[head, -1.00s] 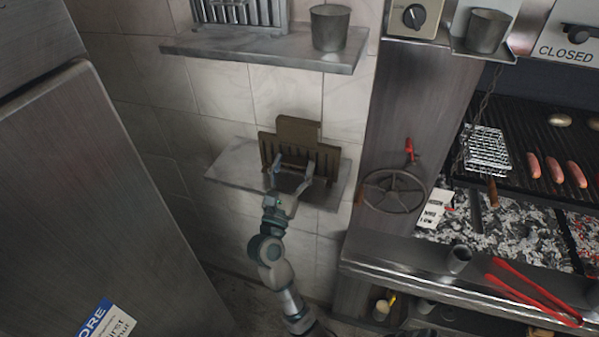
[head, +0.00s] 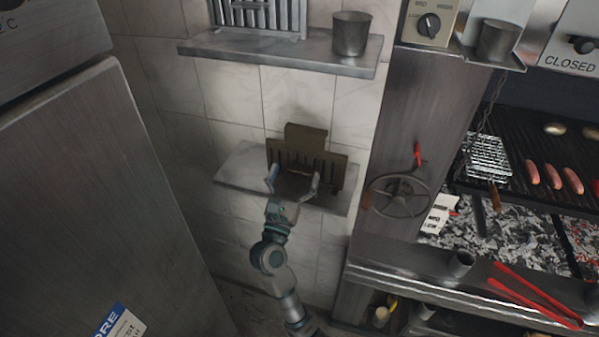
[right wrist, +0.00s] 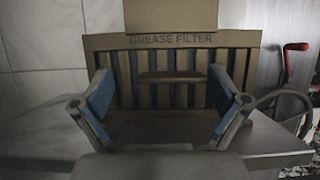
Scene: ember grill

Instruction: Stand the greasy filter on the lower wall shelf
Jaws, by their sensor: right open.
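The greasy filter (head: 306,160), a brown slotted panel, stands upright on the lower wall shelf (head: 235,172), near the tiled wall. In the right wrist view the filter (right wrist: 175,60) bears the words "GREASE FILTER", and the lower shelf (right wrist: 40,135) runs beneath it. My right gripper (head: 292,186) is in front of the filter with its fingers spread. In the right wrist view the blue pads of the right gripper (right wrist: 163,108) are wide apart, with a handle-like bar of the filter showing between them. Nothing is gripped. My left gripper is not in view.
An upper shelf (head: 290,55) above holds a metal cup (head: 350,34) and a clean-looking slotted metal panel (head: 258,15). A steel cabinet (head: 95,200) stands at left. A handwheel (head: 398,196) and the grill (head: 520,150) with sausages are at right.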

